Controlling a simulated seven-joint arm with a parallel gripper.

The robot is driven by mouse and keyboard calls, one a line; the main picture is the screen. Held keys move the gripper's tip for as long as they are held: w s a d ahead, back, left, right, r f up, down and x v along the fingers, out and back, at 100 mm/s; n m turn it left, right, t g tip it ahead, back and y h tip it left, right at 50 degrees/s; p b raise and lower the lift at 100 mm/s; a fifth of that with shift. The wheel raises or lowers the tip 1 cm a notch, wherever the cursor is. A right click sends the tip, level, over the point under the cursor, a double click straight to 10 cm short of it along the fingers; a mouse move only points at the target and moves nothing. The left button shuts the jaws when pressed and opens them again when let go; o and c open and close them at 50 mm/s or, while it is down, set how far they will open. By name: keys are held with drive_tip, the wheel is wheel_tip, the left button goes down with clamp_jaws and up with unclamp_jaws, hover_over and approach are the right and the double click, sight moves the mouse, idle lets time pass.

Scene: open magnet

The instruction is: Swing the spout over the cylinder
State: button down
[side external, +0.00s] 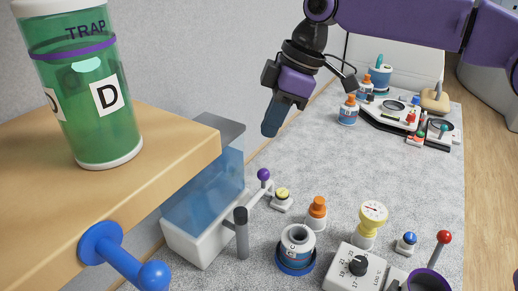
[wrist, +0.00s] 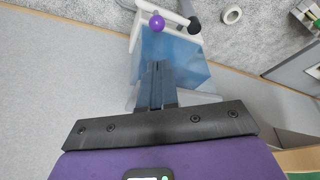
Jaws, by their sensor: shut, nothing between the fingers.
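A pale spout arm with a purple ball knob (side external: 264,174) reaches past the right side of a clear blue tank (side external: 205,200). The knob also shows in the wrist view (wrist: 157,23), near the top. A grey post with a dark top (side external: 242,235) stands beside the arm. A green cylinder labelled TRAP and D (side external: 85,120) stands upright on the wooden shelf at left. Which cylinder the task means I cannot tell. My gripper (side external: 270,128) is shut and empty, pointing down above the tank area, apart from the knob; its fingers (wrist: 157,68) overlap the tank in the wrist view.
The wooden shelf (side external: 165,145) with a blue knob handle (side external: 125,262) fills the left. An open jar (side external: 297,247), an orange-capped bottle (side external: 317,212), a gauge (side external: 372,218) and a dial box (side external: 355,267) stand right of the post. More apparatus stands at the back right.

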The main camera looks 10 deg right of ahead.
sight(262, 174)
drive_tip(key=x, duration=0.9)
drive_tip(key=shift+f, duration=0.4)
drive_tip(key=shift+s+d+m+t, duration=0.2)
drive_tip(key=shift+s+d+m, duration=0.1)
drive_tip(key=shift+m, duration=0.35)
drive_tip(key=shift+s+d+m+t, duration=0.2)
drive_tip(key=shift+s+d+m, duration=0.1)
drive_tip(key=shift+m, duration=0.35)
drive_tip(key=s+m, duration=0.1)
drive_tip(key=m, duration=0.2)
drive_tip(key=s+d+m+t+h, duration=0.1)
drive_tip(key=s+m, duration=0.1)
drive_tip(key=s+d+m+t+h, duration=0.1)
drive_tip(key=s+m, duration=0.1)
drive_tip(key=m, duration=0.1)
drive_tip(key=shift+s+m, duration=0.25)
drive_tip(key=shift+m, duration=0.05)
drive_tip(key=shift+s, duration=0.3)
drive_tip(key=a+v, duration=0.1)
drive_tip(key=v, duration=0.8)
drive_tip(key=shift+d+r, duration=0.2)
drive_tip(key=shift+r, duration=0.35)
